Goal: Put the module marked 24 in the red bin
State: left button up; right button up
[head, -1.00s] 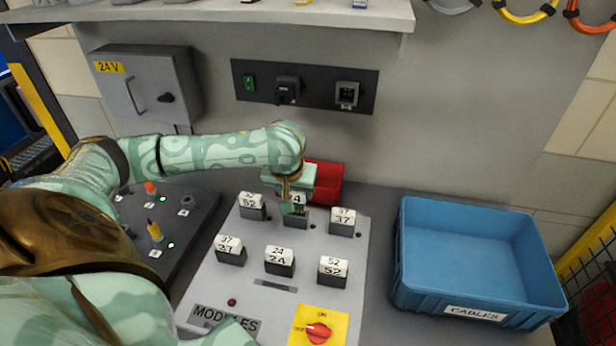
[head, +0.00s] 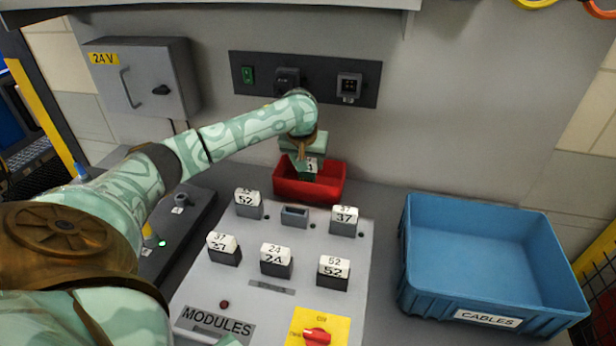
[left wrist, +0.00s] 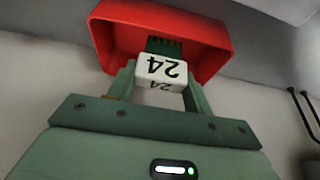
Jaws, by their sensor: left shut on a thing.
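My left gripper (left wrist: 158,88) is shut on a white-topped module marked 24 (left wrist: 162,68). In the left wrist view its green connector end points into the red bin (left wrist: 112,42). In the head view the held module (head: 309,166) is at the red bin (head: 290,187), over its opening; whether it touches the bin floor I cannot tell. A second module marked 24 (head: 276,258) sits in the front middle of the grey panel. The back middle socket (head: 295,214) is empty. My right gripper is not in view.
Modules marked 52 (head: 248,203) and 37 (head: 344,218) flank the empty socket. More modules marked 37 (head: 223,250) and 52 (head: 333,271) stand in front. A blue CABLES bin (head: 487,318) is at the right. A red switch (head: 317,336) is at the front.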

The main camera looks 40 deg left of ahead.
aim_at(307, 181)
pick_arm(q)
notch_tip(307, 181, down, 5)
jog(key=shift+r+b, duration=0.1)
jog(key=shift+b, duration=1.05)
jog(key=shift+w+a+f+b, duration=0.1)
jog(key=shift+w+f+b, duration=0.05)
jog(key=shift+f+b, duration=0.15)
jog(key=shift+r, duration=0.25)
jog(key=shift+p, duration=0.3)
jog(key=o, duration=1)
jog(key=shift+r, duration=0.1)
jog(key=p+v, duration=0.6)
jog(key=v, duration=0.6)
